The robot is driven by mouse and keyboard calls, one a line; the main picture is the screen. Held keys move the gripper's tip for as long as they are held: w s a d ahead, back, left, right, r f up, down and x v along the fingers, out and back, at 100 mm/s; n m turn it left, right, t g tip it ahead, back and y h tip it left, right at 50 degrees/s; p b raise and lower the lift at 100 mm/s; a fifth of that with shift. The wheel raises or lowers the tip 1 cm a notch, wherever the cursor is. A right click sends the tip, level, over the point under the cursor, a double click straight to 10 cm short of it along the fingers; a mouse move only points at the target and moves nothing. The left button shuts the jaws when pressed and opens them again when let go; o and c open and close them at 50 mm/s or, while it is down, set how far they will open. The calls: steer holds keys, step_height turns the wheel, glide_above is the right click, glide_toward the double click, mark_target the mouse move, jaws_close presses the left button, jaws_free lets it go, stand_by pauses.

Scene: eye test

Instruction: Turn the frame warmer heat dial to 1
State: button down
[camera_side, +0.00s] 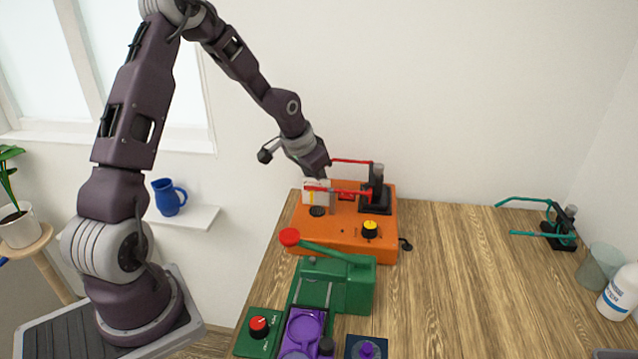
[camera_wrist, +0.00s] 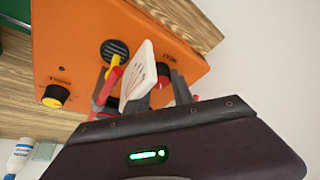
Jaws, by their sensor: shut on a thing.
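The frame warmer is an orange box (camera_side: 345,228) on the wooden table, also in the wrist view (camera_wrist: 75,35). A yellow-and-black dial (camera_side: 370,229) is on its front right, also in the wrist view (camera_wrist: 56,95); its setting is too small to read. My gripper (camera_side: 324,184) is over the back left of the box, apart from this dial. In the wrist view my gripper (camera_wrist: 142,88) appears shut on a white card (camera_wrist: 141,70) with reddish print. The card also shows in the side view (camera_side: 315,187). The fingers partly hide what lies behind.
Red spectacle frames (camera_side: 350,161) on a black stand (camera_side: 376,196) are close beside my gripper. A black round grille (camera_side: 317,211) is on the box. A green device (camera_side: 335,287) with a red-knobbed lever stands in front. Teal frames (camera_side: 540,234) are far right; the middle-right table is clear.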

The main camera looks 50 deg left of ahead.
mark_target(309, 200)
steer(key=shift+m+h, duration=0.4)
steer(key=shift+m, duration=0.4)
steer(key=shift+s+f, duration=0.1)
steer(key=shift+a, duration=0.1)
steer(key=c, duration=1.1)
jaws_free()
steer(key=v, duration=0.7)
